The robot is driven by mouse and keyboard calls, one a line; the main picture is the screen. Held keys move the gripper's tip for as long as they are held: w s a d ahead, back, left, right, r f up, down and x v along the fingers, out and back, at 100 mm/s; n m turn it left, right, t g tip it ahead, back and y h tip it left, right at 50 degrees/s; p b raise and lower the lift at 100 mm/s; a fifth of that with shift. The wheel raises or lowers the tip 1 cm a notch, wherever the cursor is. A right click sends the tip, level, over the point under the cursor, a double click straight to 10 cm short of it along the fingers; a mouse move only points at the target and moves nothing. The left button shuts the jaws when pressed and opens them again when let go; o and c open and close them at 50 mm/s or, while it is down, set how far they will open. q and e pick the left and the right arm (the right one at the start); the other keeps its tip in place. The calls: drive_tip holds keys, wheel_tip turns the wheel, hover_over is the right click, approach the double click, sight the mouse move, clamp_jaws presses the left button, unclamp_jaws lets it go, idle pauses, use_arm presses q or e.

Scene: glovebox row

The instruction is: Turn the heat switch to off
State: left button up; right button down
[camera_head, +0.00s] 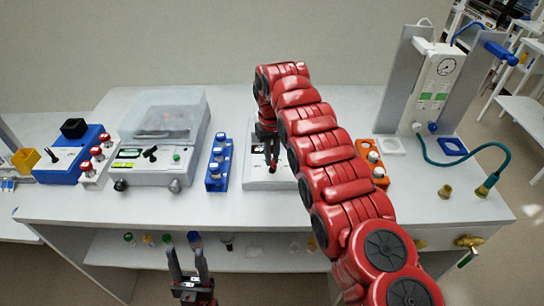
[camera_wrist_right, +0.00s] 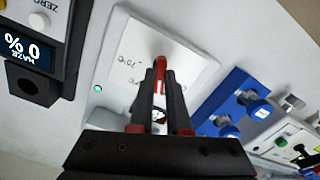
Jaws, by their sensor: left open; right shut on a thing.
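The heat switch (camera_wrist_right: 161,72) shows in the right wrist view as a red lever on a white panel (camera_wrist_right: 125,35) with printed temperature marks. My right gripper (camera_wrist_right: 160,95) is shut on this lever, and its dark fingers hide much of the switch and some of the marks. In the head view my right gripper (camera_head: 270,152) points down over the white unit (camera_head: 256,182), partly covered by my arm. A small green light (camera_wrist_right: 98,88) glows on the panel. My left gripper (camera_head: 189,266) is open and empty in front of the bench's front edge.
A blue vial rack (camera_head: 213,184) stands left of the white unit, and an orange rack (camera_head: 381,181) stands to its right behind my arm. A lidded machine (camera_head: 165,178) is further left. A gauge stand (camera_head: 438,75) with a hose is at the right.

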drive_tip(key=c, duration=0.9)
unclamp_jaws()
wheel_tip(320, 180, up, 18)
drive_tip(key=p, duration=1.6)
drive_tip(key=shift+f+p, duration=0.25)
drive_tip(key=shift+p, duration=0.1)
